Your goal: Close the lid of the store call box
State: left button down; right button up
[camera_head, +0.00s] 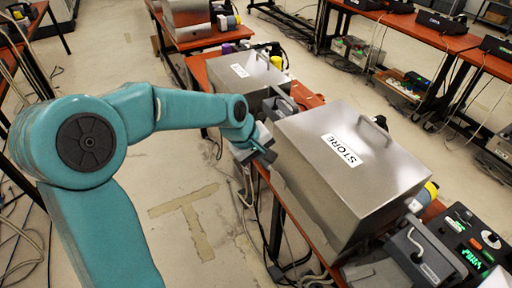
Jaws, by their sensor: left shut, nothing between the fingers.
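The store call box (330,205) is a large brushed-metal box on the orange-topped table, right of centre. Its lid (390,165) has a white STORE label (342,150) and a bar handle (374,130). The lid lies over the top of the box, and I see no clear gap under it from here. My left gripper (262,150) is shut and empty beside the box's left side, near the table edge. I cannot tell whether it touches the box. My right gripper is not in view.
A similar metal box (247,82) stands behind on the same row. A grey device (425,255) and a black panel with green lights (470,240) sit at the lower right. Cables hang below the table edge. The floor (180,255) on the left is open.

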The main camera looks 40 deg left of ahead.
aim_at(294, 154)
pick_arm(q)
jog(key=shift+w+d+r+p, duration=0.15)
jog(key=shift+w+d+p, duration=0.1)
jog(key=shift+w, duration=0.35)
jog(key=shift+w+d+r+p, duration=0.1)
jog(key=shift+w+d, duration=0.15)
jog(key=shift+w, duration=0.35)
jog(key=shift+w+d+r+p, duration=0.15)
jog(key=shift+w+d+p, duration=0.1)
jog(key=shift+w, duration=0.35)
jog(key=shift+g, duration=0.6)
jog(key=w+p, duration=0.1)
jog(key=w+d+p, duration=0.1)
jog(key=w+p, duration=0.1)
jog(key=shift+w+d+r+p, duration=0.3)
jog(key=shift+w+p, duration=0.05)
jog(key=shift+w+r+y, duration=0.1)
jog(key=shift+y, duration=0.2)
